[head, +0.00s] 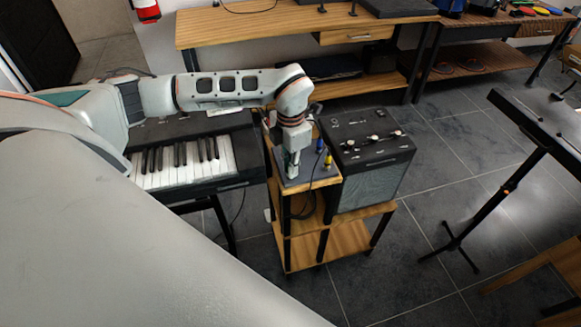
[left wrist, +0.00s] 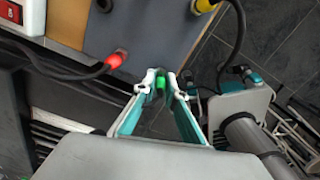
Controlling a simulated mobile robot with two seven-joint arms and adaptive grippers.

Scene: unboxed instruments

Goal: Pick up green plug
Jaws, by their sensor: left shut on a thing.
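A green plug (left wrist: 160,83) shows in the left wrist view between the fingertips of my left gripper (left wrist: 165,80). The fingers are shut on it, one on each side. The plug is over or near the edge of a grey mat (left wrist: 160,40); I cannot tell whether it touches the mat. In the head view my left gripper (head: 292,172) points down over the small wooden stand, and the green plug is hidden there. My right gripper is not in view.
A red plug (left wrist: 118,60) and a yellow plug (left wrist: 205,5) are on the mat nearby, with black cables. A black amplifier (head: 367,150) stands right of the stand. A keyboard (head: 190,160) is on the left.

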